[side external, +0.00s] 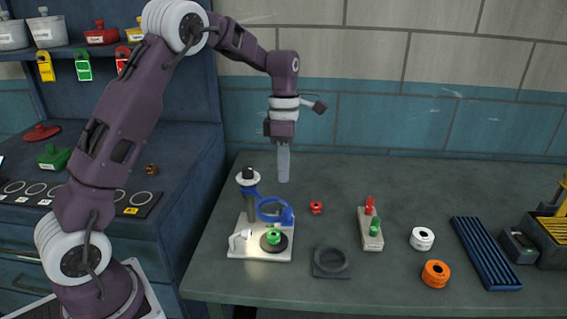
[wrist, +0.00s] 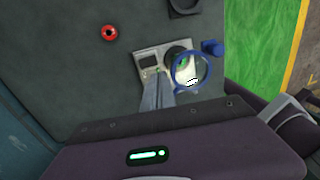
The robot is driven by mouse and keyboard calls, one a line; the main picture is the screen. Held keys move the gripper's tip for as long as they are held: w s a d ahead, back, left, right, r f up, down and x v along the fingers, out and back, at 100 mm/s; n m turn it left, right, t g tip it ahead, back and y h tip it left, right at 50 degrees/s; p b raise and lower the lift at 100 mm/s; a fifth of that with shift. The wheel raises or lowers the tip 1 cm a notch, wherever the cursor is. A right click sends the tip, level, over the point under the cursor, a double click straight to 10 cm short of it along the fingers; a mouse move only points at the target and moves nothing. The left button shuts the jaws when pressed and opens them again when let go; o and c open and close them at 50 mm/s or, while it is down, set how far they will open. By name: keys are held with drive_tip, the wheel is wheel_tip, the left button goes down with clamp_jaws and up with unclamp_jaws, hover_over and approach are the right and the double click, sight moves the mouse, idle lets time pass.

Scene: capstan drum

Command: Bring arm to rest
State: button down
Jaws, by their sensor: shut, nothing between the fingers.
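My gripper (side external: 283,180) hangs pointing down above the back of the table, its fingers together and empty. In the wrist view its closed fingers (wrist: 157,74) overlap the white fixture plate (wrist: 148,58). In the side view the gripper is above and behind this plate (side external: 236,252). The plate carries a dark post with a white-and-black top (side external: 248,178), a blue ring (side external: 270,208) and a green part (side external: 273,237) on a dark disc. The blue ring also shows in the wrist view (wrist: 207,76). The gripper appears clear of all these parts.
A small red ring (side external: 316,208), a dark square holder (side external: 331,263), a block with red and green pegs (side external: 370,230), a white spool (side external: 422,239), an orange spool (side external: 435,274) and a ribbed blue tray (side external: 485,252) stand rightward. The table's back right is clear.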

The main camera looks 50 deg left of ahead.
wheel_tip(320, 180, up, 2)
drive_tip(key=shift+s+d+r, duration=0.1)
drive_tip(key=shift+r, duration=0.1)
drive_tip(key=s+d+r+m+t, duration=0.3)
drive_tip(key=s+d+r+m, duration=0.3)
drive_tip(key=s+r+m, duration=0.45)
drive_tip(key=s+d+f+m+t, duration=0.1)
drive_tip(key=s+m, duration=0.7)
drive_tip(key=s+d+f+m+t+y, duration=0.1)
drive_tip(key=s+d+m+t, duration=0.1)
drive_tip(key=s+m, duration=0.6)
drive_tip(key=shift+s+d+t, duration=0.25)
drive_tip(key=shift+s+t, duration=0.05)
drive_tip(key=shift+s, duration=0.35)
drive_tip(key=c, duration=2.2)
unclamp_jaws()
drive_tip(key=shift+m, duration=0.25)
